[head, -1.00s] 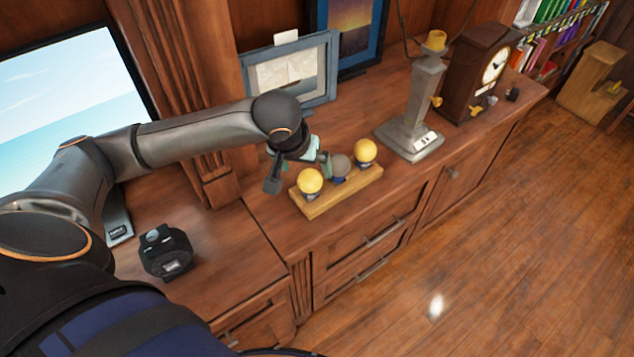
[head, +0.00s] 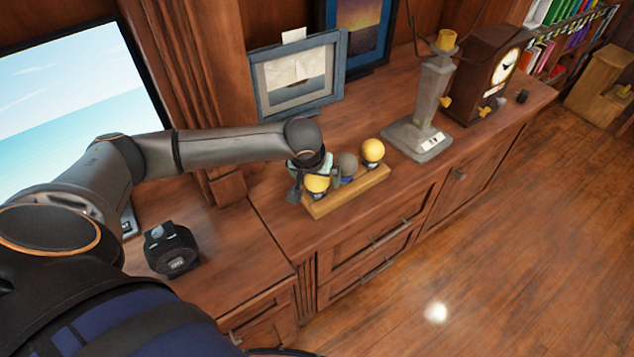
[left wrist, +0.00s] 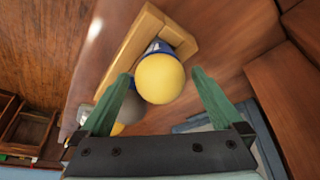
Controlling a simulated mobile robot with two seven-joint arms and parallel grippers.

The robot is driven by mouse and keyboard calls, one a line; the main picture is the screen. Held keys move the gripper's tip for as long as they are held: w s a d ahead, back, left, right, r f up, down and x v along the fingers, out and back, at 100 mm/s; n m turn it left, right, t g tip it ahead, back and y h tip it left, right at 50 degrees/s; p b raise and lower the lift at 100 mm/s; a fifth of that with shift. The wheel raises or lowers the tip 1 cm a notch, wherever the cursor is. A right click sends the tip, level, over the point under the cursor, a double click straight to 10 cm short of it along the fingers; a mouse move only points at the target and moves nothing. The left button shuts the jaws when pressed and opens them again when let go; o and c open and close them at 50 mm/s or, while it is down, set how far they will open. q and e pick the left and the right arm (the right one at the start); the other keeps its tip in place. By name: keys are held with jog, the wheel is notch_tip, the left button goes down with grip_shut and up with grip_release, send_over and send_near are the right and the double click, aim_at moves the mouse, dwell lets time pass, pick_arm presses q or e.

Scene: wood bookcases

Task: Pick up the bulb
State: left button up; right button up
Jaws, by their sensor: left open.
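Three bulbs stand in a row in a wooden holder (head: 350,196) on the cabinet top: a near yellow bulb (head: 317,184), a grey middle bulb (head: 347,165) and a far yellow bulb (head: 373,150). My left gripper (head: 306,178) is open and empty, at the near yellow bulb and partly covering it. In the left wrist view this yellow bulb (left wrist: 158,79), with its blue base, shows between the tips of the two green fingers. The grey bulb (left wrist: 118,103) is partly hidden behind one finger there. I cannot tell whether the fingers touch the near bulb. My right gripper is not in view.
A framed picture (head: 298,77) stands behind the holder. A grey lamp stand (head: 428,105) and a wooden clock (head: 487,80) stand to the right. A black device (head: 171,249) and a monitor (head: 75,100) are at the left. The cabinet top before the lamp is clear.

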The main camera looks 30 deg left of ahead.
pick_arm(q)
jog(key=shift+x, duration=0.75)
jog(key=shift+c, duration=0.4)
jog(key=c, duration=0.9)
